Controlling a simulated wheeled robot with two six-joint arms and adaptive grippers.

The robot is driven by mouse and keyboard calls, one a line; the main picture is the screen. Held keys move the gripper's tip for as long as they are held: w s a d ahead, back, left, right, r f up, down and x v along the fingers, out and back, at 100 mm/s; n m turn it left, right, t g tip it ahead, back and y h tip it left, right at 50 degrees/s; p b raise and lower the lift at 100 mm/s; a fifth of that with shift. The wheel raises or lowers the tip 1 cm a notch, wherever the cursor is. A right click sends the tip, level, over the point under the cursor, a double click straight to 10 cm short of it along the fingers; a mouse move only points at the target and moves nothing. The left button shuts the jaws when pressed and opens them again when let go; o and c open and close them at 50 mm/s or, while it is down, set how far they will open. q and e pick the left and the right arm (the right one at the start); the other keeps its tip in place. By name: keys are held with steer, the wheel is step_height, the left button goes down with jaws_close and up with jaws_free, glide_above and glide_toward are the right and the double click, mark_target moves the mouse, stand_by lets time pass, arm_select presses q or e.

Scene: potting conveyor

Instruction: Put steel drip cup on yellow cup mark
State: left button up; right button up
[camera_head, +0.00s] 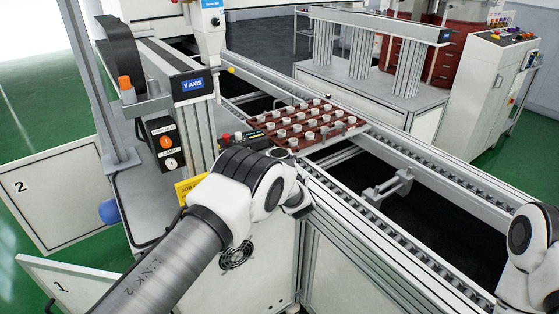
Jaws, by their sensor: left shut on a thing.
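My left arm reaches in from the bottom left to the near edge of the machine. Only a small part of my left gripper (299,205) shows beyond the wrist, beside the front rail of the conveyor. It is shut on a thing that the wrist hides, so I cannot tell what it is.
A reddish-brown tray (292,146) with several small pale parts sits across the conveyor rails (400,186). A dispensing head (209,30) hangs behind, left of the tray. A yellow card (187,188), partly hidden, and a switch box (165,145) are left of my wrist.

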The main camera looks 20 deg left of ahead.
arm_select(q)
steer(key=shift+s+f, duration=0.1)
steer(key=shift+f, duration=0.05)
steer(key=o, duration=1.2)
steer(key=shift+c, duration=0.2)
steer(key=shift+r, duration=0.2)
steer(key=shift+s+d, duration=0.15)
steer(key=shift+d, duration=0.05)
steer(key=p+v, duration=0.5)
steer(key=v, duration=0.6)
steer(key=shift+s, duration=0.3)
steer(key=shift+d, duration=0.15)
